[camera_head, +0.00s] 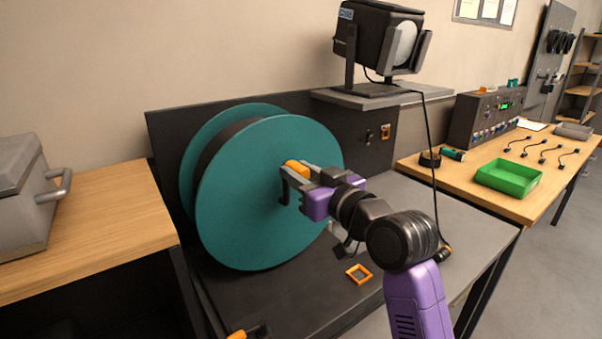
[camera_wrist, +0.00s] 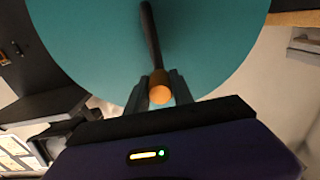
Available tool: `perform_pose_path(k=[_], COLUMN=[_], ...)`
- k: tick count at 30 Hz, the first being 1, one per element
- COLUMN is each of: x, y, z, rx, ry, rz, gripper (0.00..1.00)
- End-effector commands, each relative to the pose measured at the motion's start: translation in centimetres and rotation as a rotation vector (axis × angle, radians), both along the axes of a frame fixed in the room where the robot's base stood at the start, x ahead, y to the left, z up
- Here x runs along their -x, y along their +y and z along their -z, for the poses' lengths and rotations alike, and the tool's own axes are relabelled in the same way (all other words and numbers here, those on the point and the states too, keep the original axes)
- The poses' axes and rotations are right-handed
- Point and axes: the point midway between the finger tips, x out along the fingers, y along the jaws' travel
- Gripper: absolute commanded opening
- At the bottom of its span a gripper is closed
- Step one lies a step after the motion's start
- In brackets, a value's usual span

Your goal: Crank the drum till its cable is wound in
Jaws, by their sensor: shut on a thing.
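A large teal drum (camera_head: 250,215) stands upright on the dark bench, with a dark band of cable or core between its two discs. Its orange crank knob (camera_head: 297,168) is on the upper right of the front disc. My gripper (camera_head: 290,183) is shut on this knob. In the wrist view the orange knob (camera_wrist: 160,90) sits between the two fingertips (camera_wrist: 160,98), and the dark crank arm (camera_wrist: 150,40) runs from it across the teal disc. In the head view my gripper hides most of the crank arm. How much cable is wound cannot be told.
A lamp (camera_head: 380,38) stands on a raised shelf behind, with a black cable (camera_head: 432,150) hanging down to the bench. An orange square frame (camera_head: 359,274) lies on the bench (camera_head: 300,300). A green tray (camera_head: 508,178) is on the right table; a grey case (camera_head: 22,195) is at left.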

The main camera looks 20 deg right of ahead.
Motion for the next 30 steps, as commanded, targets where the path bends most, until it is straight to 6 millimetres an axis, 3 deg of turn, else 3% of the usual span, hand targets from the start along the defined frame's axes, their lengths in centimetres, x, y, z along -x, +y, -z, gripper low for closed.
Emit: perform_pose_path(k=[10,11,13,14,24,30], x=[0.1,0.1,0.1,0.0,0.3,2.6], y=[0.3,0.3,0.3,0.2,0.0,-0.8], z=[0.4,0.4,0.4,0.3,0.2,0.2], rx=[0.006,0.007,0.006,0.006,0.004,0.004], ry=[0.006,0.007,0.006,0.005,0.002,0.002], rz=[-0.004,-0.004,-0.004,-0.004,-0.002,0.000], gripper=[0.00,0.34,0.48,0.50,0.50,0.50])
